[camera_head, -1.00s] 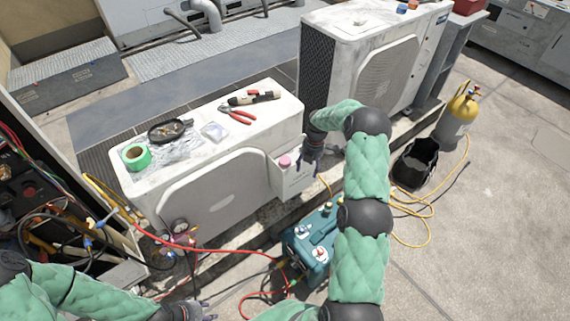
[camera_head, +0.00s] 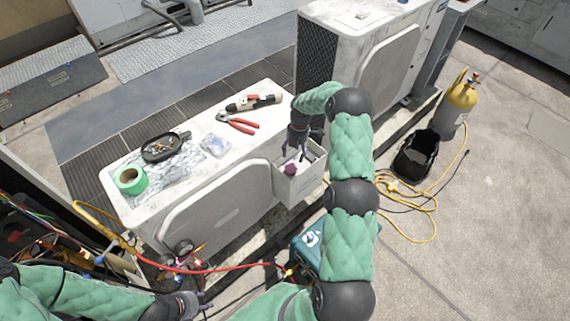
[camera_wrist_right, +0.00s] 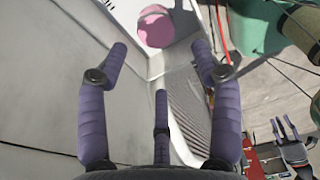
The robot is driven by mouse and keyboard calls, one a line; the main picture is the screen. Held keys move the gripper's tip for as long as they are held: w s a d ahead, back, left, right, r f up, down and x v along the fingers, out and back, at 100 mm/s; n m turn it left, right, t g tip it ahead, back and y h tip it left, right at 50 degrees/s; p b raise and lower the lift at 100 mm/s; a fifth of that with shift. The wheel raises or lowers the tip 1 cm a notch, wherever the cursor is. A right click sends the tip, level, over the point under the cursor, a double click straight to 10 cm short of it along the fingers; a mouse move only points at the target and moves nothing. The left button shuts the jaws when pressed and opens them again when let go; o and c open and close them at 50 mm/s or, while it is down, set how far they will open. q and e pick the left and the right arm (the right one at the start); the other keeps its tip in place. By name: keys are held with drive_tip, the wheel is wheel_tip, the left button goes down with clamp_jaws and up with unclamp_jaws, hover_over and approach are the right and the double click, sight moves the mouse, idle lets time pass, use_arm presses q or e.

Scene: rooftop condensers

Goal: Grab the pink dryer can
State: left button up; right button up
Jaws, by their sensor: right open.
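The pink dryer can (camera_head: 290,169) sits at the white box on the side of the near condenser, partly hidden by my right gripper in the head view. In the right wrist view its round pink top (camera_wrist_right: 155,30) lies beyond the fingertips, against a white wall. My right gripper (camera_head: 297,150) is just above it with its fingers spread; they also show apart in the right wrist view (camera_wrist_right: 160,65), with nothing between them. My left gripper (camera_head: 195,305) is low at the front left, away from the can, and too small to read.
A teal case (camera_head: 308,250) stands below. A yellow cylinder (camera_head: 459,98) and a black bin (camera_head: 416,155) stand right.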

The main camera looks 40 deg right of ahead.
sight(291, 167)
drive_tip(key=f, duration=0.2)
drive_tip(key=f+b, duration=0.1)
drive_tip(key=f, duration=0.2)
drive_tip(key=shift+w+a+f+b, duration=0.1)
drive_tip(key=shift+a+f+b, duration=0.2)
drive_tip(key=shift+b, duration=0.1)
drive_tip(key=f, duration=0.1)
drive_tip(key=f+b, duration=0.1)
drive_tip(key=f, duration=0.1)
drive_tip(key=f+b, duration=0.1)
drive_tip(key=f, duration=0.1)
drive_tip(key=shift+w+a, duration=0.15)
drive_tip(key=shift+a, duration=0.2)
drive_tip(key=c, duration=0.9)
